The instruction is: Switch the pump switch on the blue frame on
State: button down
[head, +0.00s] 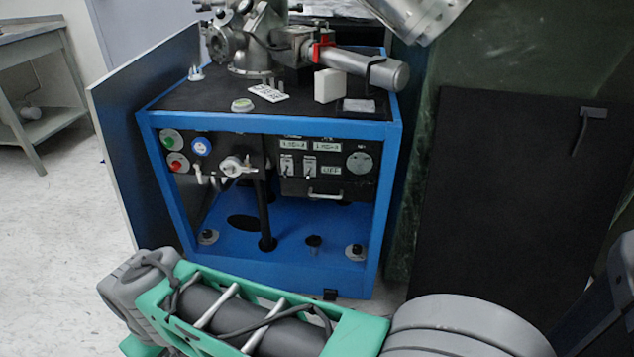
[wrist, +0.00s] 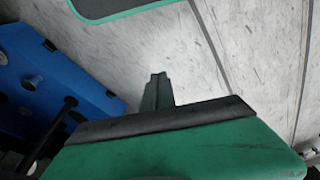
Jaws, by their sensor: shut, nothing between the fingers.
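The blue frame (head: 268,277) stands ahead of me in the head view, with a black control panel (head: 345,185) at its upper right. Two small light toggle switches, a left one (head: 287,165) and a right one (head: 309,167), sit side by side on the panel under white labels. Which is the pump switch, and their positions, are too small to tell. My gripper (wrist: 158,92) is shut and empty in the wrist view, over pale floor. The blue frame's base (wrist: 40,80) is at the left there; the switches are not in that view.
A green button (head: 172,143), a red button (head: 177,163), a blue-rimmed gauge (head: 202,147) and a valve handle (head: 235,167) are left of the panel. Metal vacuum parts (head: 255,45) stand on top. A dark board (head: 490,190) stands right. My arm crosses the foreground.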

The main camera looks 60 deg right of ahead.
jog(key=shift+d, duration=0.25)
jog(key=w+d+f+n+t+h+b, duration=0.1)
jog(key=w+d+f+t+h, duration=0.1)
jog(key=w+d, duration=0.45)
jog(key=w+d+f+t+h+b, duration=0.15)
jog(key=w+d, duration=0.25)
jog(key=d, duration=0.5)
jog(key=d+r+n+t+h, duration=0.3)
jog(key=d+h, duration=0.4)
jog(key=d, duration=1)
jog(key=s+d+r+n+t+h+b, duration=0.1)
jog(key=s+d+n+t+h, duration=0.3)
jog(key=n, duration=0.9)
jog(key=s+d+h+b, duration=0.1)
jog(key=s+d+h, duration=0.2)
jog(key=s, duration=0.1)
jog(key=shift+r+n, duration=0.4)
